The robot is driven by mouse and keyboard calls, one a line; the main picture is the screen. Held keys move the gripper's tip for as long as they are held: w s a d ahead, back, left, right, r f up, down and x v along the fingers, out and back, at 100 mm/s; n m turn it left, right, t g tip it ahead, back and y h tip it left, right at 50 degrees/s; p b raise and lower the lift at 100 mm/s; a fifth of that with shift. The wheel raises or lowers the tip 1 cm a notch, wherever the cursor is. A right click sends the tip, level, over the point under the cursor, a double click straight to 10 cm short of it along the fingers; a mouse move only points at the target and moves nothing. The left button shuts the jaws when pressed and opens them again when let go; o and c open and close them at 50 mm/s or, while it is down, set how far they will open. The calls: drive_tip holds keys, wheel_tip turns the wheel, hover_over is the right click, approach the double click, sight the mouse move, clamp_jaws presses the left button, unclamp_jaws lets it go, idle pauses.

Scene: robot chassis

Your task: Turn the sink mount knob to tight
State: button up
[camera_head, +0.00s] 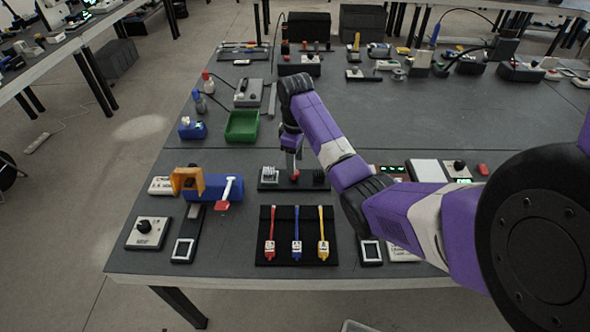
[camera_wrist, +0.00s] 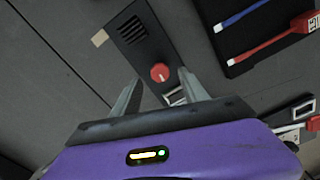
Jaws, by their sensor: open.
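The sink mount is a dark base plate (camera_head: 268,186) with finned grey blocks, near the middle of the table. In the wrist view the mount (camera_wrist: 148,50) shows a slotted grille and a round red knob (camera_wrist: 160,72). The knob also shows partly in the head view (camera_head: 294,175), beneath my gripper (camera_head: 291,160). My gripper (camera_wrist: 160,78) is open, and its fingers appear on either side of the knob in the wrist view. I cannot tell whether they touch it. The knob's turn setting is too small to read.
A black tray (camera_head: 309,255) with red, blue and yellow cables lies in front of the mount. A blue block with an orange bracket (camera_head: 187,181) stands to the left. A green bin (camera_head: 242,126) sits behind.

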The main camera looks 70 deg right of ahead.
drive_tip(key=shift+f, duration=2.2)
drive_tip(key=shift+c, duration=0.2)
clamp_jaws()
